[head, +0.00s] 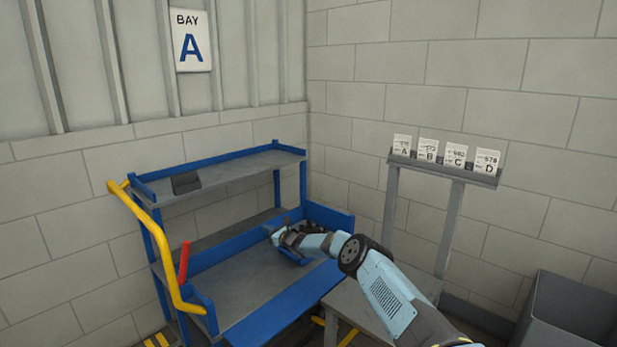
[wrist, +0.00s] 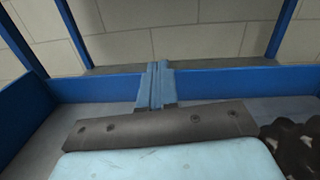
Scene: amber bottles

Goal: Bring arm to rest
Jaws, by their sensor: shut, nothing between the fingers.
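My gripper (head: 276,236) is at the end of my light blue arm, over the lower deck of a blue cart (head: 262,318). In the wrist view the two blue fingers (wrist: 158,70) are pressed together with nothing between them. The arm reaches from the lower right of the head view to the cart. A dark, rounded shape (wrist: 296,146) shows at the lower right of the wrist view; I cannot tell what it is. No amber bottle can be made out clearly.
The cart has an upper shelf (head: 235,178) with a dark block (head: 186,182), and a yellow handle (head: 147,232) at left. A grey stand (head: 450,232) holds cards A to D (head: 428,149). A grey bin (head: 570,312) is at right. A grey table (head: 350,300) lies below my arm.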

